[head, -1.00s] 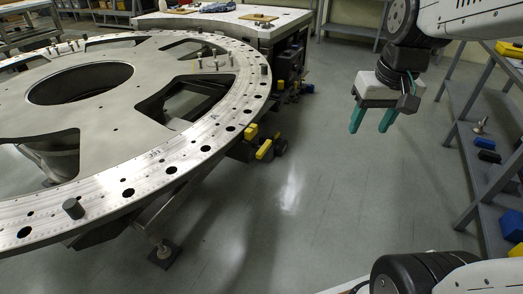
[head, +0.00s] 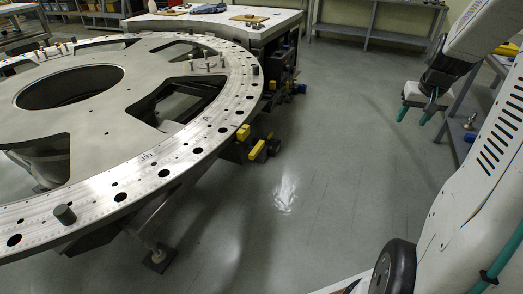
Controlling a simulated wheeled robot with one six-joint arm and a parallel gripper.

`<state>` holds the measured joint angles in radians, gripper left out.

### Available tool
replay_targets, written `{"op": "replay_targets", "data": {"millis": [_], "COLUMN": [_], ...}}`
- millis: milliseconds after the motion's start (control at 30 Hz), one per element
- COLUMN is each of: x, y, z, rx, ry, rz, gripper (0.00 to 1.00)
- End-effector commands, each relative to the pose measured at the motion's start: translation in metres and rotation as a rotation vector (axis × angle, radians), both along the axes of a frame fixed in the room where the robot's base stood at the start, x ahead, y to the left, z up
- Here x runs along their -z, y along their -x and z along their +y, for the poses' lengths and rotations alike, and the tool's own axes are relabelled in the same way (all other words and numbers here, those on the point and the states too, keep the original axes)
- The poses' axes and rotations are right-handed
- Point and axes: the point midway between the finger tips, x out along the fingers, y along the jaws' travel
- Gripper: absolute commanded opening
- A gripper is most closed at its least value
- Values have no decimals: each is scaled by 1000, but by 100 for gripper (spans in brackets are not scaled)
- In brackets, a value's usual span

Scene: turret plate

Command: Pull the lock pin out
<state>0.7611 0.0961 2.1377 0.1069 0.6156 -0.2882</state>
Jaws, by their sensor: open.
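A large round metal turret plate (head: 85,130) with a ring of holes fills the left of the head view. A dark grey cylindrical pin (head: 65,214) stands upright in its near rim. Yellow-ended parts (head: 258,150) sit at the plate's right edge, with a yellow block (head: 243,132) beside them. I cannot tell which of these is the lock pin. My gripper (head: 413,116) hangs at the upper right with green fingers apart and nothing between them. It is over the floor, well away from the plate.
A workbench (head: 262,24) with small items stands behind the plate. Grey shelving (head: 455,133) is at the right, partly behind my arm. The floor (head: 320,170) between the plate and my arm is clear. A support foot (head: 160,258) stands under the plate.

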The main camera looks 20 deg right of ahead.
Motion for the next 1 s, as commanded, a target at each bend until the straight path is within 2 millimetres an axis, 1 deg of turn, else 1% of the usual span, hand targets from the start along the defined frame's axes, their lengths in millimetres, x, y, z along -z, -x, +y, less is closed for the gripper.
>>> {"op": "replay_targets", "data": {"millis": [33, 67, 100, 167, 200, 267, 300, 367, 400, 467, 500, 567, 600, 667, 700, 800, 900, 1000], "x": [0, -1, -3, -9, -14, -27, -35, -49, -58, -70, -75, -82, -85, -88, -88, -88, -86, -84], "y": [0, 0, -1, -2, -2, -2, 0, 7, 15, 31, 44, 66, 81, 104, 119, 152, 174, 186], "z": [1, 2, 6, 18, 31, 59, 82, 121, 148, 187, 212, 244, 263, 286, 299, 321, 333, 338], "rx": [-1, -2, -8, -24, -41, -77, -106, -157, -193, -247, -284, -335, -367, -411, -438, -491, -525, -544], "ry": [0, 0, -1, -3, -6, -12, -17, -26, -32, -40, -45, -50, -53, -53, -55, -53, -50, -48], "rz": [0, 0, 0, 1, 4, 9, 15, 25, 35, 52, 64, 82, 96, 113, 125, 149, 167, 177], "gripper": [40, 31, 20, 3, 0, 0, 0, 0, 0, 0, 0, 0, 0, 0, 0, 0, 0, 0]}}
